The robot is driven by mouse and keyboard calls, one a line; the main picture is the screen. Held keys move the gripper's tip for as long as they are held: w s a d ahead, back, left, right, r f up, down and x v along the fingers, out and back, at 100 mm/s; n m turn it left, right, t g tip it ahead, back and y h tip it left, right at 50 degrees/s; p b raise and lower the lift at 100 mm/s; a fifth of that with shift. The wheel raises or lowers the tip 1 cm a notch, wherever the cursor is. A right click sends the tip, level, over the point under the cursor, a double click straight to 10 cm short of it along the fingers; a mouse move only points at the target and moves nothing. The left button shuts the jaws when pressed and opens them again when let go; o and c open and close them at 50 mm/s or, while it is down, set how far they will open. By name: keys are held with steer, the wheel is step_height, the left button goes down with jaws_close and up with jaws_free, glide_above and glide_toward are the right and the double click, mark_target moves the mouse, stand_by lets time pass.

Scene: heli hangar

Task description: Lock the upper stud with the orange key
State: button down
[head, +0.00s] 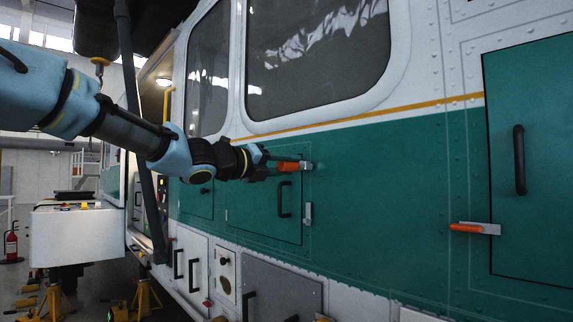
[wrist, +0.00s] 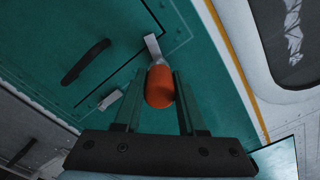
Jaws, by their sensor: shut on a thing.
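The orange key (head: 288,166) sits at the upper stud's metal plate (head: 306,166), at the upper right corner of a small green hatch. My gripper (head: 276,161) reaches in from the left and is shut on the key. In the wrist view, the orange key (wrist: 160,88) shows between the two fingers of my gripper (wrist: 159,77). The upper stud's plate (wrist: 152,46) shows just beyond the key, which hides the stud itself. The lower plate (head: 308,213) sits at the hatch's right edge with no orange key visible on it.
The hatch has a black handle (head: 284,198). Another orange key (head: 466,228) sits on a plate by the large door on the right, which has a black handle (head: 519,160). A window (head: 318,55) is above. A dark post (head: 135,120) stands left, beside my arm.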

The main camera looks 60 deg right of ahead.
steer(key=shift+n+p, duration=0.5)
steer(key=shift+n, duration=0.2)
steer(key=shift+f+m+b, duration=0.1)
steer(key=shift+m+b, duration=0.4)
steer(key=shift+b, duration=0.1)
steer(key=shift+m, duration=0.4)
steer(key=shift+w+a, duration=0.1)
steer(key=shift+a, duration=0.05)
steer(key=shift+b+v, duration=0.85)
steer(key=shift+v, duration=1.95)
